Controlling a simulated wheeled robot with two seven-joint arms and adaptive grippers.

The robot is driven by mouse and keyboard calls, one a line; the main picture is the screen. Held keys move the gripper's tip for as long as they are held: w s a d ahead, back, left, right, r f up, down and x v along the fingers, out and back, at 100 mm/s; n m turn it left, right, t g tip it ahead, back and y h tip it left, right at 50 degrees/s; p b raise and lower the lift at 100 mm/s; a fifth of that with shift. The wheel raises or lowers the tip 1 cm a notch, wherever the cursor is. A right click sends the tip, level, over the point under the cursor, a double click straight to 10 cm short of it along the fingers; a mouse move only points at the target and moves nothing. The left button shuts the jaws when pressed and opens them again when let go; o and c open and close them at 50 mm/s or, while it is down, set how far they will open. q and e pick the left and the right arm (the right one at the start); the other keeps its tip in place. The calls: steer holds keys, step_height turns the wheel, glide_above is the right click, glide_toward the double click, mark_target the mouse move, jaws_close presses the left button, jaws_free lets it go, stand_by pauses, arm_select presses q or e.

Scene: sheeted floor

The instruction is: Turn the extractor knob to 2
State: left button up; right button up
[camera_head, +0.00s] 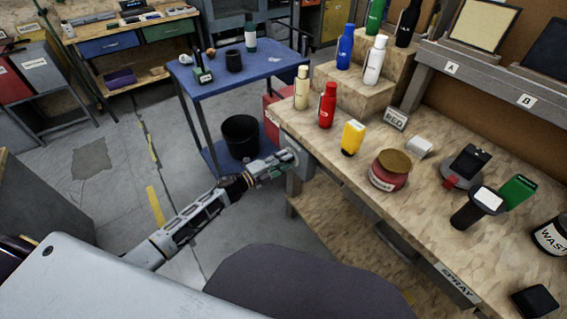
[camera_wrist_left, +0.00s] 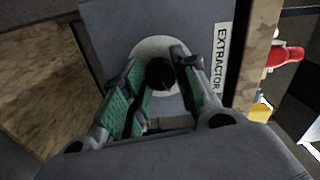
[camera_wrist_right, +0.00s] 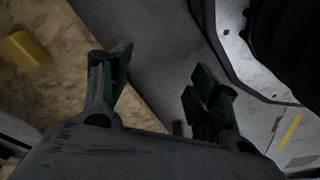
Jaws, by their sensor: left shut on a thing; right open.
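The extractor knob (camera_wrist_left: 160,74) is small and dark, on a round pale dial plate (camera_wrist_left: 146,52) on a grey panel. The label EXTRACTOR (camera_wrist_left: 219,58) runs along the panel edge. My left gripper (camera_wrist_left: 157,68) is shut on the knob, its green pads on either side. In the head view, my left gripper (camera_head: 280,164) reaches the grey box (camera_head: 299,172) at the bench's near left end and hides the knob. No dial numbers or pointer can be read. My right gripper (camera_wrist_right: 159,68) is open and empty in the right wrist view.
The wooden workbench (camera_head: 345,175) holds a red bottle (camera_head: 327,106), a yellow container (camera_head: 352,137) and a red jar (camera_head: 389,171). A blue table (camera_head: 270,66) and black bin (camera_head: 240,135) stand behind the left gripper. Floor left of the arm is open.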

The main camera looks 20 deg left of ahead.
arm_select(q)
steer(key=shift+m+b, duration=0.35)
steer(key=shift+m, duration=0.85)
arm_select(e)
steer(key=shift+w+a+r, duration=0.2)
steer(key=shift+r, duration=0.4)
steer(key=shift+w+a+r, duration=0.2)
steer(key=shift+r, duration=0.4)
arm_select(q)
steer(key=o, duration=1)
steer(key=shift+s+a, duration=0.1)
steer(key=shift+s, duration=0.05)
steer(key=v, duration=1.1)
steer(key=shift+s+a, duration=0.25)
